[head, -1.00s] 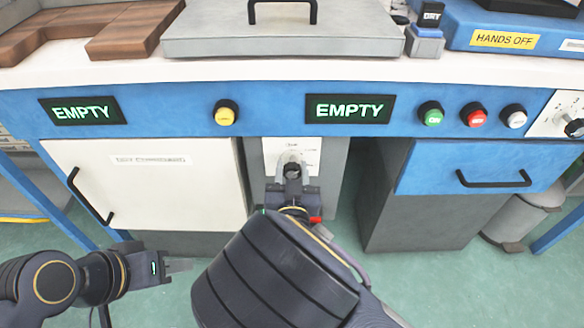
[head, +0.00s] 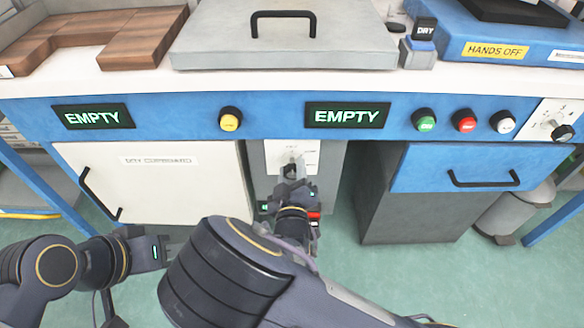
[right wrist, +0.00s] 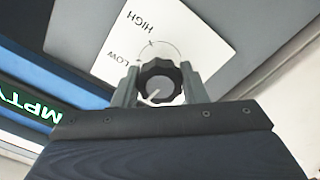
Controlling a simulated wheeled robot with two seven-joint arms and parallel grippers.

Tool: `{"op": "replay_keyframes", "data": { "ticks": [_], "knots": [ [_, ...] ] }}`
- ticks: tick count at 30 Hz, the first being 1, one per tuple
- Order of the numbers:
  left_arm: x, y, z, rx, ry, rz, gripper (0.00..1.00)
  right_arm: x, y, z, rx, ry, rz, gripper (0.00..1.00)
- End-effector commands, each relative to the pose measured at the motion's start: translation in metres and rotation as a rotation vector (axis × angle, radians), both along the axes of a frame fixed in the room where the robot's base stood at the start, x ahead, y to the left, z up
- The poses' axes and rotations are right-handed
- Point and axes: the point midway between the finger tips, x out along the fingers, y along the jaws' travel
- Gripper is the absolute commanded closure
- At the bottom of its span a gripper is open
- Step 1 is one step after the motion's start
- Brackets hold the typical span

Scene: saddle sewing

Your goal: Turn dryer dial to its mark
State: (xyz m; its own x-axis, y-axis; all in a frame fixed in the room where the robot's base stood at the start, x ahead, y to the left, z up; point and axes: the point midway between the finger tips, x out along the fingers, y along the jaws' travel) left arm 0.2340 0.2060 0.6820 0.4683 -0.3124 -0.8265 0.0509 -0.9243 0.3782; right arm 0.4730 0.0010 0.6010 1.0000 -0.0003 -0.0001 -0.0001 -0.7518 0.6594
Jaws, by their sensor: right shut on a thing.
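The dryer dial is a dark scalloped knob with a white pointer line; it shows in the right wrist view (right wrist: 160,80). It sits on a white plate (right wrist: 165,30) with LOW and HIGH lettering, upside down in that view, and a thin arc with small ticks. The pointer line slants toward the lower part of the picture, partly shaded. My right gripper (right wrist: 160,88) is shut on the dial, one finger on each side. In the head view my right gripper (head: 292,180) covers most of the dial.
The dial's grey housing (head: 328,165) stands between a white cupboard door (head: 150,185) and a blue drawer (head: 440,165). Above are EMPTY displays (head: 347,116) and yellow (head: 230,119), green (head: 425,120), red (head: 464,120) and white (head: 503,121) buttons. Another dial (head: 562,133) is at far right.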

Motion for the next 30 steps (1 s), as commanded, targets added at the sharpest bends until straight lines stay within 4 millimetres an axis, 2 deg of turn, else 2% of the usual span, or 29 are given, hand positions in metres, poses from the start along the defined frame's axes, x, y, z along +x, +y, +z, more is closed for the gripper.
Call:
{"op": "replay_keyframes", "data": {
  "ticks": [7,21,22,27,30],
  "knots": [
    [0.0000,0.0000,0.0042,0.000,0.000,0.000,0.64,-0.0005,0.0000,-0.0006,-0.069,0.002,0.001,0.84],
    [0.0000,0.0000,0.0045,0.000,0.000,0.000,0.64,-0.0006,0.0002,-0.0011,-0.085,0.002,0.001,0.84],
    [0.0000,0.0000,0.0045,0.000,0.000,0.000,0.64,-0.0006,0.0003,-0.0010,-0.085,0.002,0.001,0.59],
    [0.0000,0.0000,0.0045,0.000,0.000,0.000,0.64,-0.0004,0.0003,-0.0008,-0.083,0.001,0.002,0.39],
    [0.0000,0.0000,0.0046,0.000,0.000,0.000,0.64,-0.0003,0.0003,-0.0006,-0.082,0.001,0.001,0.39]
  ]
}}
